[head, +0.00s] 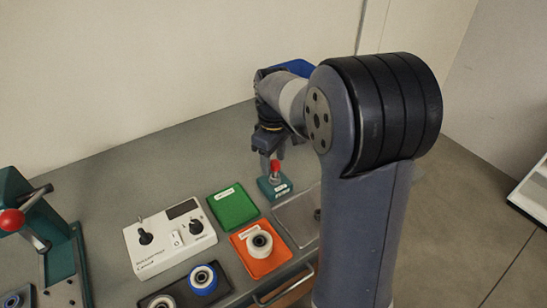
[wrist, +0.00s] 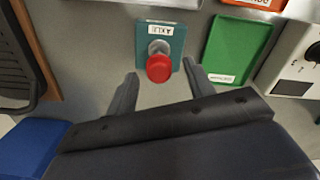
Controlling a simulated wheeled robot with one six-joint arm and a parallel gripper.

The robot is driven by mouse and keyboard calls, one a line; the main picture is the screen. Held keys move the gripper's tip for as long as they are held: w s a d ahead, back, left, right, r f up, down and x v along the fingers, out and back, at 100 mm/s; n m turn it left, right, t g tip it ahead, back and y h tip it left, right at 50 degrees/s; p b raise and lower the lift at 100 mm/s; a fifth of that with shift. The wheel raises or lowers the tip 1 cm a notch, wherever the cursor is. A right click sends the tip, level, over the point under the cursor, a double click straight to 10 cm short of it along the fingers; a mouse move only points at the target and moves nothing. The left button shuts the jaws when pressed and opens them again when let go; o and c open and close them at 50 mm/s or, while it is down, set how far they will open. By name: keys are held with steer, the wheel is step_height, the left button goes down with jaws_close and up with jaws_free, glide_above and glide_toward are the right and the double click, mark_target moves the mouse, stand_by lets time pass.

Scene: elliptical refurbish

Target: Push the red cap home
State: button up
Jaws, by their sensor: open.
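The red cap (wrist: 159,68) sits at the end of a metal axle that stands on a teal block (wrist: 176,32) with a white label. In the head view the red cap (head: 275,164) shows above the teal block (head: 283,189), just below my gripper. My gripper (wrist: 160,82) is open, with its two fingers apart on either side of the cap in the picture and nothing between them. In the head view my gripper (head: 268,152) is close to the cap. I cannot tell whether it touches the cap, or how far the cap is seated.
A green tray (head: 233,207) and an orange tray (head: 283,261) holding a white wheel (head: 259,243) lie to the left. A white control box (head: 150,262) and a teal press with a red knob (head: 12,220) stand farther left. A blue bin (head: 292,67) is behind my arm.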

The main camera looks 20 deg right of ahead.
step_height(320, 180, up, 11)
stand_by(0.6)
steer(key=shift+f, duration=0.2)
step_height(320, 180, down, 11)
steer(key=shift+r, duration=0.5)
stand_by(0.3)
